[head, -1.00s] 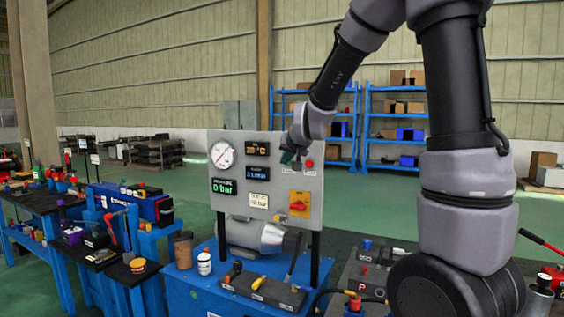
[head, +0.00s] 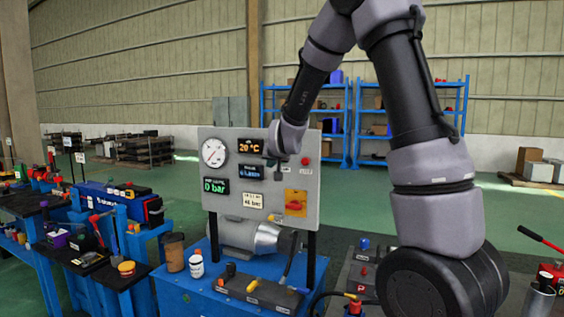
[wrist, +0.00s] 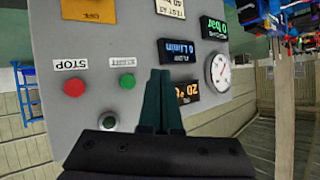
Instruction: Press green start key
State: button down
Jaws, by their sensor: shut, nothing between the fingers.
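The green start key (wrist: 127,80) is a round button on the grey panel (wrist: 95,20), under a small white label in the upside-down wrist view. The red stop key (wrist: 74,87) is left of it there; it also shows in the head view (head: 305,160). My gripper (wrist: 161,73) is shut and empty, its dark green fingers pointing at the panel, with the tips right of the green key in the wrist view. I cannot tell whether they touch the panel. In the head view my gripper (head: 279,163) hides the green key.
The panel also carries a round gauge (head: 214,153), small displays such as the 0 bar one (head: 216,186), and a red rotary switch on an orange plate (head: 296,203). Below is a blue bench (head: 190,296) with a motor.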

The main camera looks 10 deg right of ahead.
jog(key=w+d, duration=0.4)
jog(key=w, duration=0.2)
jog(key=shift+d, duration=0.15)
dwell(2.0)
jog(key=shift+w+d, duration=0.25)
jog(key=shift+w, duration=0.05)
jog(key=shift+w+d, duration=0.3)
jog(key=shift+w, duration=0.1)
dwell(1.0)
jog(key=shift+s, duration=0.1)
jog(key=shift+s+a, duration=0.55)
jog(key=shift+s, duration=0.1)
jog(key=s+a, duration=0.1)
jog(key=s, duration=0.1)
jog(key=s+a, duration=0.2)
dwell(0.4)
